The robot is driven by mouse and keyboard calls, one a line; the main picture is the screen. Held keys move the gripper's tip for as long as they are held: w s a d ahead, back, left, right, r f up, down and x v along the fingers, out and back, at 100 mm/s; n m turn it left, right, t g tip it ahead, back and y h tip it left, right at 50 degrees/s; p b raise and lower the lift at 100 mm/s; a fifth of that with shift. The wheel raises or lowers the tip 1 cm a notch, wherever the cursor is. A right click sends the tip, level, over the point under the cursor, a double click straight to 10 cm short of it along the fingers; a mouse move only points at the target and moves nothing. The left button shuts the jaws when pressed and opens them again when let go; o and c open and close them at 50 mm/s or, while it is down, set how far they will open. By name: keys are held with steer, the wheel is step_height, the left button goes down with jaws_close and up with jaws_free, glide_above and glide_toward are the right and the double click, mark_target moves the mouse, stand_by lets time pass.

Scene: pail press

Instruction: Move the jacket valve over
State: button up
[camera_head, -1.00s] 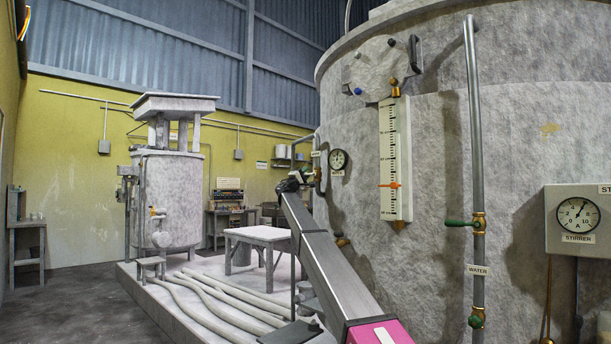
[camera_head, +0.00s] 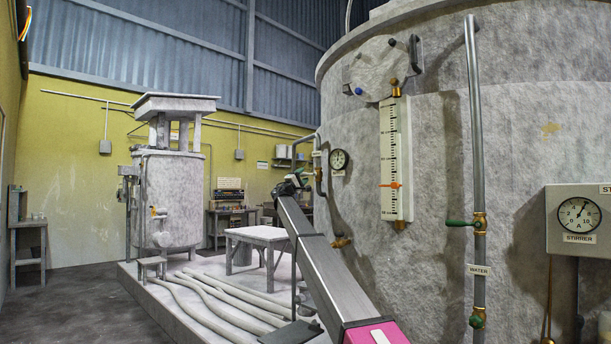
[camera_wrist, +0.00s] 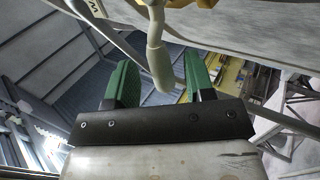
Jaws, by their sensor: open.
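The jacket valve shows in the wrist view as a brass-yellow body (camera_wrist: 188,3) at the top edge with a pale grey lever (camera_wrist: 158,55) hanging from it. My gripper (camera_wrist: 160,70) has two green fingers, apart, one on each side of the lever. In the head view my gripper (camera_head: 300,176) is at the left side of the big vessel (camera_head: 440,150), beside a thin pipe with a small label. There the valve is mostly hidden by my gripper.
A pressure gauge (camera_head: 339,159) sits just right of my gripper on the vessel wall. A brass tap (camera_head: 341,242) sticks out below. A white table (camera_head: 258,234), hoses (camera_head: 215,300) and a smaller vessel (camera_head: 170,200) stand to the left.

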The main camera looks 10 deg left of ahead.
steer(key=v, duration=0.7)
steer(key=shift+s+f, duration=0.1)
steer(key=shift+f, duration=0.05)
